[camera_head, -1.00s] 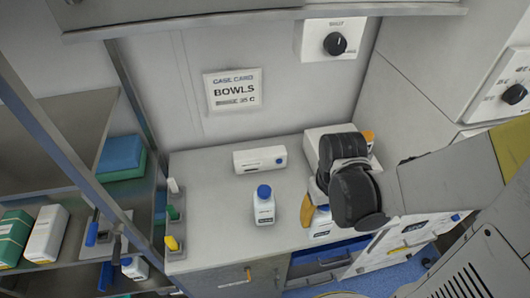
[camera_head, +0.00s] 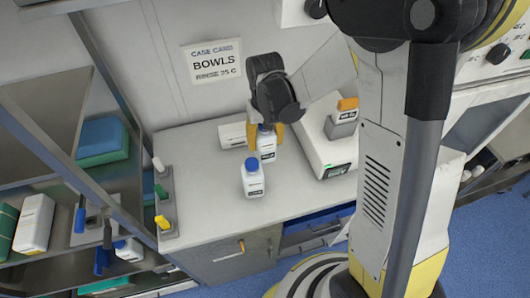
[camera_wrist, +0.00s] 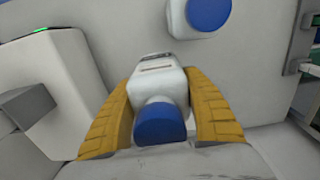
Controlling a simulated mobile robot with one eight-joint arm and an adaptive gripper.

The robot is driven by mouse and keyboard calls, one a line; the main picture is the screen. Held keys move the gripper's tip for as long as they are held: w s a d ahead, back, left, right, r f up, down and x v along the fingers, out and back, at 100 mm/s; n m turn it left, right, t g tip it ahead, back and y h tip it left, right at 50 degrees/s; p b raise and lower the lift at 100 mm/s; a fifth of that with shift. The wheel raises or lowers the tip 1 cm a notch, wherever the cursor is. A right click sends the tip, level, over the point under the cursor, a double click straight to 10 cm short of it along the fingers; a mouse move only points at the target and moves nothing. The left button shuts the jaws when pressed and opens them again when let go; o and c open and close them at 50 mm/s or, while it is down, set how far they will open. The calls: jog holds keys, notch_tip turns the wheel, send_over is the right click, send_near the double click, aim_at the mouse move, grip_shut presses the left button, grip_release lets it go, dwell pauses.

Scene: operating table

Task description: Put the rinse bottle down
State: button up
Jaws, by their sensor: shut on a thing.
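My gripper (camera_head: 270,132) is shut on a white bottle with a blue cap (camera_head: 267,150), its yellow fingers on either side of it. In the wrist view the held bottle (camera_wrist: 160,84) sits between both fingers (camera_wrist: 161,120), cap towards the camera. I cannot tell whether its base touches the counter (camera_head: 205,205). A similar blue-capped bottle (camera_head: 254,182) stands upright on the counter, in front of the held one in the head view; it also shows at the top of the wrist view (camera_wrist: 185,18). The label text is too small to read.
A white device (camera_head: 318,150) with an orange-topped block stands right of the held bottle. A small white box (camera_head: 232,134) is behind, left. A stand with coloured handles (camera_head: 163,200) is at the counter's left end. The counter's front left is clear.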

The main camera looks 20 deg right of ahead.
aim_at(265, 154)
jog(key=shift+f+b, duration=1.7)
jog(key=shift+f, duration=1.35)
jog(key=shift+s, duration=0.1)
jog(key=shift+f, duration=0.15)
jog(key=o, duration=1.4)
